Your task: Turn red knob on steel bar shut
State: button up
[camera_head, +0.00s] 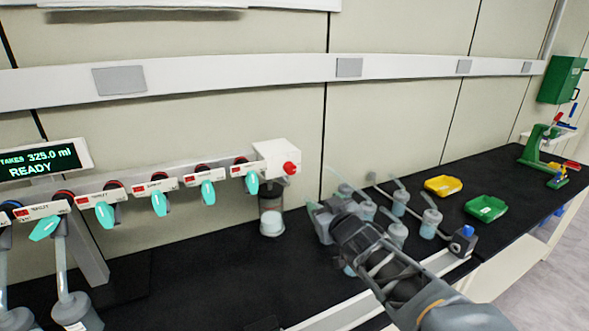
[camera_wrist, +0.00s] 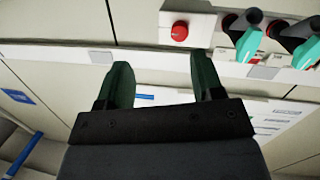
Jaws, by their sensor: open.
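Several teal valve handles (camera_head: 158,203) line the bar left of the box. A clear jar (camera_head: 271,215) hangs below the box. Flasks (camera_head: 431,222), a yellow tray (camera_head: 443,186) and a green tray (camera_head: 486,208) stand right of my arm.

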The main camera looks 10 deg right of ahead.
aim_at(292, 171)
jog(key=w+a+y, duration=0.1)
jog(key=w, duration=0.3)
jog(key=w+a+r+n+p, duration=0.1)
jog(key=w, duration=0.4)
jog(key=w+a+r+t+y+p, duration=0.1)
jog(key=w+a, duration=0.1)
jog(key=w, duration=0.3)
jog(key=shift+a+r+n+y, duration=0.1)
jog(key=shift+n+y, duration=0.2)
jog(key=shift+n, duration=0.1)
jog(key=shift+c, duration=0.2)
jog(key=c, duration=0.9)
